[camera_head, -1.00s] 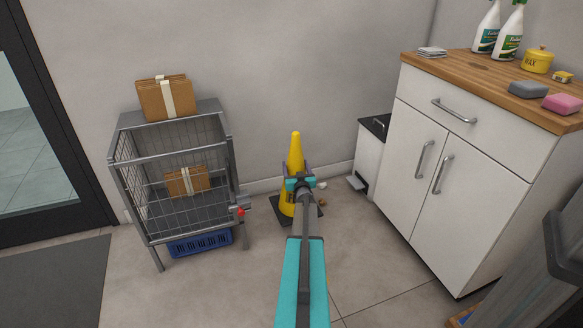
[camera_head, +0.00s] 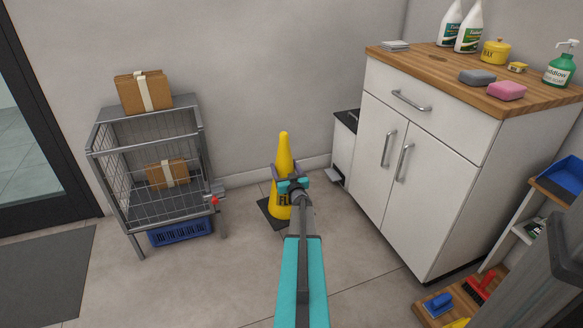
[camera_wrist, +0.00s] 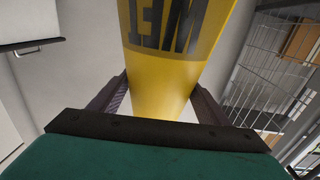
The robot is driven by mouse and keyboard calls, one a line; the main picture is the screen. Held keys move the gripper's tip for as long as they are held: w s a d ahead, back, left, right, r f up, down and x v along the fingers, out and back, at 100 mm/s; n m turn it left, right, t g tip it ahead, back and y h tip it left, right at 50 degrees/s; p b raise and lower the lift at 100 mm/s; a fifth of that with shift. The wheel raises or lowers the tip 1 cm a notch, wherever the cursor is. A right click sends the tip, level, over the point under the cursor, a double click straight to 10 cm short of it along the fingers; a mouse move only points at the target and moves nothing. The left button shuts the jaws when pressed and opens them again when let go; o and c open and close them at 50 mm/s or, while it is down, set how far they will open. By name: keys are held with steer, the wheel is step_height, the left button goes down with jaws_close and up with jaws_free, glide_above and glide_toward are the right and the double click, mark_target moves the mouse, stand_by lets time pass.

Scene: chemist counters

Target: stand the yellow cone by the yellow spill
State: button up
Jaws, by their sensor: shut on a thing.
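The yellow cone (camera_head: 284,152) with dark lettering and a dark square base (camera_head: 268,214) is upright ahead of me in the head view. My gripper (camera_head: 289,175) is shut on the cone around its middle, one finger on each side. The wrist view shows the cone (camera_wrist: 165,75) close up between the two fingers, its lettering upside down. The arm hides part of the cone's lower body and base. I cannot tell whether the base touches the floor. No yellow spill shows in these views.
A wire cart (camera_head: 155,200) with parcels stands left of the cone. A white cabinet (camera_head: 425,190) with bottles and sponges on top stands right, a pedal bin (camera_head: 343,150) beside it. Brushes on a wooden board (camera_head: 455,300) are at lower right.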

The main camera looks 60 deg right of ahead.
steer(key=w+a+r+n+g+y, duration=0.1)
steer(key=w+a+r+n+y, duration=0.2)
steer(key=a, duration=1.9)
steer(key=w+a+r+n+g+y, duration=0.1)
steer(key=a+r+n+y, duration=0.8)
steer(key=a, duration=1.4)
steer(key=w+a+r+n+g+y, duration=0.1)
steer(key=w+a+r+n+y, duration=0.3)
steer(key=a, duration=1.8)
steer(key=shift+w+a+r+n+g+y, duration=0.3)
steer(key=shift+r+n+y, duration=1.2)
steer(key=shift+r+y, duration=3.05)
steer(key=shift+f+y, duration=0.65)
steer(key=shift+f, duration=0.05)
